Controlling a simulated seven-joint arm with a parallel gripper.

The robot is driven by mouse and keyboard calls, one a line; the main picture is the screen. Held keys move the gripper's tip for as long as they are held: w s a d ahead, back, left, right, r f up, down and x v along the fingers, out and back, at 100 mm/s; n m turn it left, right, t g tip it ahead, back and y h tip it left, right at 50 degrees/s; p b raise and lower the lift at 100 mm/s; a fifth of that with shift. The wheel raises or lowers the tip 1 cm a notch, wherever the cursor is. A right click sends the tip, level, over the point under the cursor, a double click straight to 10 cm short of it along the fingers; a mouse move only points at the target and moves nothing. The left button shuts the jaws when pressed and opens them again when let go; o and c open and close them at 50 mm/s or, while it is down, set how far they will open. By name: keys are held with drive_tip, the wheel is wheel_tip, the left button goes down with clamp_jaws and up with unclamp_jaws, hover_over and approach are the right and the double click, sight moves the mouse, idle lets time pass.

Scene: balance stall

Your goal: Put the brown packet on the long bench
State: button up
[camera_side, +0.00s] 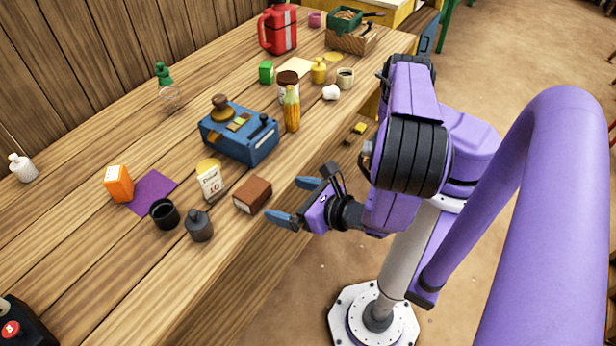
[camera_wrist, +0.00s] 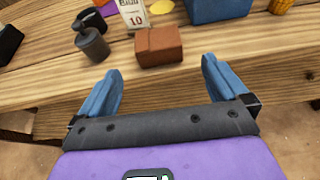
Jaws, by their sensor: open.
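The brown packet (camera_side: 252,195) sits on the long wooden bench (camera_side: 110,255), close to its front edge. It looks like a small box with a darker top. My gripper (camera_side: 293,200) is open and empty, just to the right of the packet at the bench's front edge. In the wrist view, the packet (camera_wrist: 158,47) lies ahead of the two blue fingers, roughly centred between them. The fingers appear apart from it.
A white card marked 10 (camera_side: 210,183) and a grey bottle (camera_side: 199,226) stand left of the packet. A black cup (camera_side: 164,213) is beside the bottle. A blue box (camera_side: 238,133) stands behind.

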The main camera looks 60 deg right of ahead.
drive_tip(key=s+d+r+m+g, duration=0.4)
drive_tip(key=d+r+m+g, duration=0.1)
drive_tip(key=r+m, duration=0.4)
drive_tip(key=s+d+r+m+g, duration=0.4)
drive_tip(key=r+m+g, duration=0.4)
drive_tip(key=m, duration=0.5)
drive_tip(key=shift+s+d+r+m, duration=0.35)
drive_tip(key=shift+s+r+m, duration=0.05)
drive_tip(key=shift+s+r, duration=0.45)
drive_tip(key=shift+s+r+y, duration=0.1)
drive_tip(key=shift+r+y, duration=0.2)
drive_tip(key=shift+c, duration=0.8)
drive_tip(key=shift+a, duration=0.1)
